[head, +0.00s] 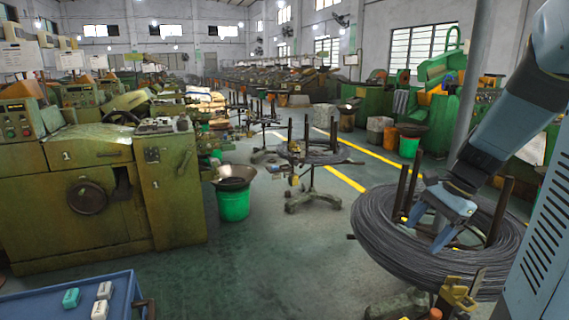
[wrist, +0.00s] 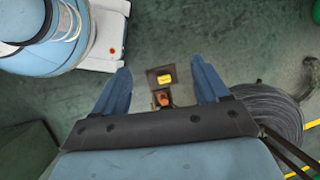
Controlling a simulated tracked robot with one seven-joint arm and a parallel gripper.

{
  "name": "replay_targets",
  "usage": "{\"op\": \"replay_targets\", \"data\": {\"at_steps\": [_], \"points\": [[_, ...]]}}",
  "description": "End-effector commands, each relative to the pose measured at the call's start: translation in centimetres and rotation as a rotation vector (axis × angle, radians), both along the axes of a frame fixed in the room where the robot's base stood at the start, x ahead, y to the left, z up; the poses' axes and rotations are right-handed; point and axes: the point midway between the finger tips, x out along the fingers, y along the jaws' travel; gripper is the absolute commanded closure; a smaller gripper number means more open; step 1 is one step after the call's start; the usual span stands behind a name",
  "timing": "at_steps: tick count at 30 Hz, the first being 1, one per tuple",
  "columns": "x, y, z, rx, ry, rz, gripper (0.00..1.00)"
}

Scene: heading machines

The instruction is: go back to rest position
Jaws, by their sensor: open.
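My gripper (head: 426,230) is at the right in the head view, pointing down with its two blue fingers apart. In that view it appears over or in front of a large coil of dark wire (head: 375,233); I cannot tell whether it touches it. In the wrist view my gripper (wrist: 160,75) is open, with nothing held between the fingers. My arm comes down from the upper right.
A blue cart top (head: 40,300) with teal (head: 71,298) and white (head: 105,290) blocks is at the lower left. A green machine (head: 90,190) stands behind it. A green bucket (head: 233,204) and a wheeled stand (head: 312,195) are mid-floor. Open floor (head: 270,270) lies centrally.

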Motion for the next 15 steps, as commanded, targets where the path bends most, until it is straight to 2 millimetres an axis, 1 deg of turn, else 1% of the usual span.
{"op": "replay_targets", "data": {"at_steps": [1, 3, 9, 15], "points": [[-0.5, 0.9, 0.9, -0.035, -0.036, 0.058, 0.26], [-1.3, 1.8, 1.8, -0.084, -0.080, 0.140, 0.26], [-3.7, 4.2, 4.3, -0.223, -0.213, 0.373, 0.26], [-6.2, 6.1, 6.5, -0.362, -0.344, 0.602, 0.26]]}}
